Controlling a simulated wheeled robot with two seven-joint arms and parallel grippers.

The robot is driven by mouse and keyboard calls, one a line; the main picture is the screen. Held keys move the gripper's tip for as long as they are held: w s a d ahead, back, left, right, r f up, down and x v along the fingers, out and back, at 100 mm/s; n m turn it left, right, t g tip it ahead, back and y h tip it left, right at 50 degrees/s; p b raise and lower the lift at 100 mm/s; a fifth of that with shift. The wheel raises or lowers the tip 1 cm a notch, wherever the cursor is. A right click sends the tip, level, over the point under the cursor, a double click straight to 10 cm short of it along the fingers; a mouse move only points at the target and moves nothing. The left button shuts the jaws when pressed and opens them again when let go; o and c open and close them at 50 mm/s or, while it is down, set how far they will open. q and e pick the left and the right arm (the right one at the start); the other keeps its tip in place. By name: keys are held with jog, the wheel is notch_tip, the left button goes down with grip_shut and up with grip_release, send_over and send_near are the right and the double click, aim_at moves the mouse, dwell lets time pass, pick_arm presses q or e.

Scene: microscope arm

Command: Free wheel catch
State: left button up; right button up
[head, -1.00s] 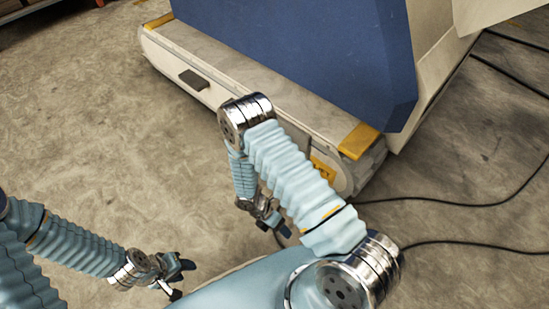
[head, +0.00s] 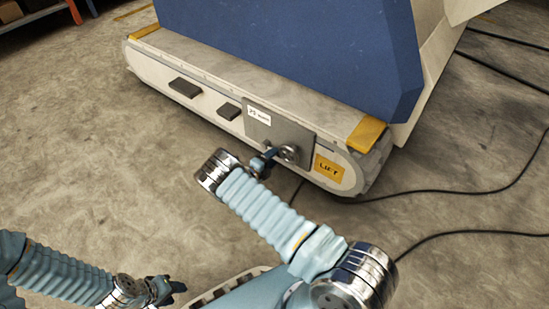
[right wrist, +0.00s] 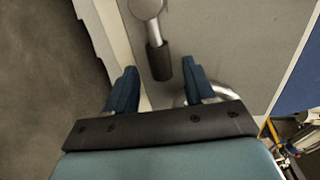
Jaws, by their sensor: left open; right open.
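The wheel catch appears to be a lever with a metal hub and a dark grip (right wrist: 158,62), mounted on a grey plate (right wrist: 215,45). In the head view the plate (head: 262,130) sits on the low front of the machine base, with a round metal part (head: 288,153) on it. My right gripper (right wrist: 159,72) is open, its blue fingers on either side of the grip's lower end, apart from it. In the head view this gripper (head: 263,160) is close to the plate, partly hiding the lever. My left gripper (head: 174,287) is open and empty, low over the floor.
The machine base (head: 215,75) carries a large blue panel (head: 300,45). Two dark pads (head: 185,87) are left of the plate, and a yellow LIFT label (head: 328,168) is right of it. Black cables (head: 450,193) lie on the floor at right.

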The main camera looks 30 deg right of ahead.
jog(key=shift+x, duration=1.05)
jog(key=shift+c, duration=0.3)
grip_shut()
